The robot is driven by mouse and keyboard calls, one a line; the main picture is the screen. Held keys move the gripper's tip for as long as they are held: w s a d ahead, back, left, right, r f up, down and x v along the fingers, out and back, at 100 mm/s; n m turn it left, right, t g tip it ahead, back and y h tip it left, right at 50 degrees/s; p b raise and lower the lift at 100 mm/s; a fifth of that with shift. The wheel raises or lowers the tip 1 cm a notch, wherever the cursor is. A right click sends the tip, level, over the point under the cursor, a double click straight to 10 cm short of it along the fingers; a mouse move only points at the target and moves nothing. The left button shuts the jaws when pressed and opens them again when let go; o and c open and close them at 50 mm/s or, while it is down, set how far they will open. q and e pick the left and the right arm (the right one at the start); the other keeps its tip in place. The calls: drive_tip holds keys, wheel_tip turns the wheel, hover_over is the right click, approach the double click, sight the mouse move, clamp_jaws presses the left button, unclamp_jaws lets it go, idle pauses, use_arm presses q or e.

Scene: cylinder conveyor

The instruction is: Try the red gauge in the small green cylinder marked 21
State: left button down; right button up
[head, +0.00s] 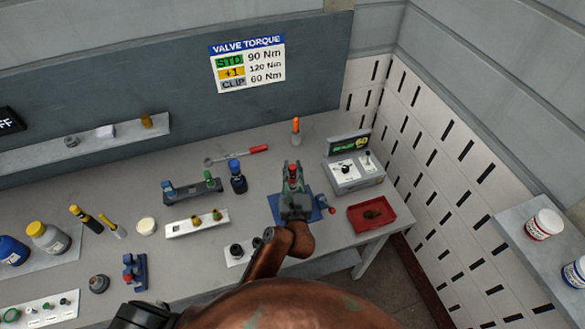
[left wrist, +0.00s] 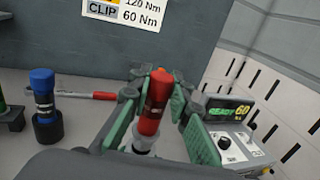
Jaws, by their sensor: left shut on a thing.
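My left gripper (head: 293,178) is over the blue mat (head: 274,208) in the head view. In the left wrist view its green-padded fingers (left wrist: 158,92) are shut on the red gauge (left wrist: 155,105), which is upright or slightly tilted. The gauge's red top (head: 293,170) shows in the head view. A pale grey round part (left wrist: 146,142) shows just below the gauge; I cannot tell whether they touch. The gripper hides much of the mat. No mark 21 is readable, so I cannot tell which piece is the small green cylinder. My right gripper is not in view.
A grey box with a green display (head: 352,172) and a red tray (head: 372,214) stand to the right. A blue-topped black cylinder (head: 237,178), a red-handled tool (head: 240,156) and a white rack (head: 197,223) lie to the left. An orange-topped item (head: 296,127) stands behind.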

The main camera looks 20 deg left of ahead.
use_arm(q)
drive_tip(key=shift+f, duration=0.4)
idle(0.3)
drive_tip(key=shift+r, duration=0.1)
drive_tip(key=shift+r+p, duration=0.25)
drive_tip(key=shift+p, duration=0.1)
drive_tip(key=shift+f, duration=0.3)
idle(0.4)
drive_tip(key=shift+r, duration=0.1)
drive_tip(key=shift+r+p, duration=0.25)
drive_tip(key=shift+p, duration=0.05)
drive_tip(key=shift+f, duration=0.45)
idle(1.2)
drive_tip(key=shift+r, duration=0.1)
